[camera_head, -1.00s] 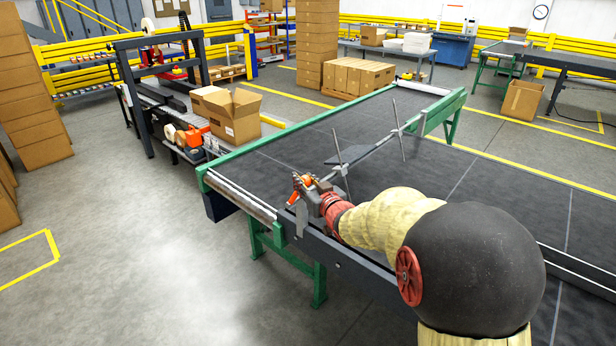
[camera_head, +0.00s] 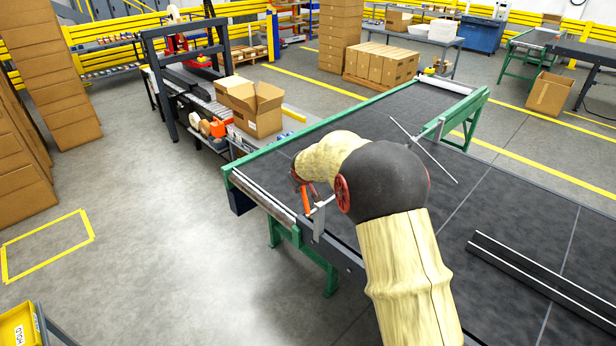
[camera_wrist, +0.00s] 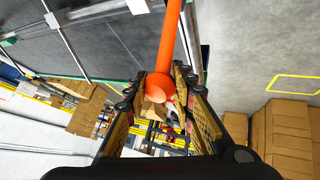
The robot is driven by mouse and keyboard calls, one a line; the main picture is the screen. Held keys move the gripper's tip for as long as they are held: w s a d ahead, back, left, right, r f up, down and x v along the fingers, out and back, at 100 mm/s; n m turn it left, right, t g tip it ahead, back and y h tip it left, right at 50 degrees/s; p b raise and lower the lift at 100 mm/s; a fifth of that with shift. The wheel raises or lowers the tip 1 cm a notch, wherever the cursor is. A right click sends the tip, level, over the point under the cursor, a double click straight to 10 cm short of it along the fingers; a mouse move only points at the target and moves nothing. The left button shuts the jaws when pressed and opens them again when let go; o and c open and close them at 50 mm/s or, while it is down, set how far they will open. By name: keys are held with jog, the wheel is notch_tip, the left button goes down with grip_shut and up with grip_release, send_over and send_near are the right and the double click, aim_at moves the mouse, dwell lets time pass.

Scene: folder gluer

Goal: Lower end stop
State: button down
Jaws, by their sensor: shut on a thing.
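My gripper (camera_head: 304,188) is at the near left edge of the dark belt table, partly hidden by my arm. In the wrist view my gripper (camera_wrist: 172,88) has its fingers closed around the rounded end of an orange lever (camera_wrist: 169,42). The orange lever (camera_head: 305,202) points downward in the head view, beside a grey bracket (camera_head: 319,222). The end stop's crossbar (camera_head: 433,128) shows at the far side, with a thin rod (camera_head: 437,162) slanting low over the belt. My arm hides the middle of the crossbar and the stop plate.
The dark belt (camera_head: 470,205) is otherwise largely clear, with a dark rail (camera_head: 540,275) at right. Its green frame (camera_head: 285,232) borders the floor. An open carton (camera_head: 257,108) stands beyond it. Stacked cartons (camera_head: 55,85) stand at left; floor there is open.

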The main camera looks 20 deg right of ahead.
jog(key=shift+w+a+f+n+g+h+p, duration=0.25)
jog(key=shift+w+f+g+p, duration=0.2)
jog(key=shift+w+g+p, duration=0.4)
jog(key=shift+w+a+f+n+g+h+p, duration=0.15)
jog(key=shift+w+a+f+g+p, duration=0.25)
jog(key=shift+w+g+p, duration=0.45)
jog(key=shift+w+a+f+n+g+h+p, duration=0.2)
jog(key=shift+w+f+g+p, duration=0.4)
jog(key=shift+p, duration=0.45)
jog(key=shift+w, duration=0.1)
jog(key=c, duration=1.6)
grip_release()
jog(key=shift+w, duration=0.1)
jog(key=shift+o, duration=0.6)
jog(key=shift+r, duration=0.1)
jog(key=v, duration=1.1)
jog(key=shift+a+r, duration=0.3)
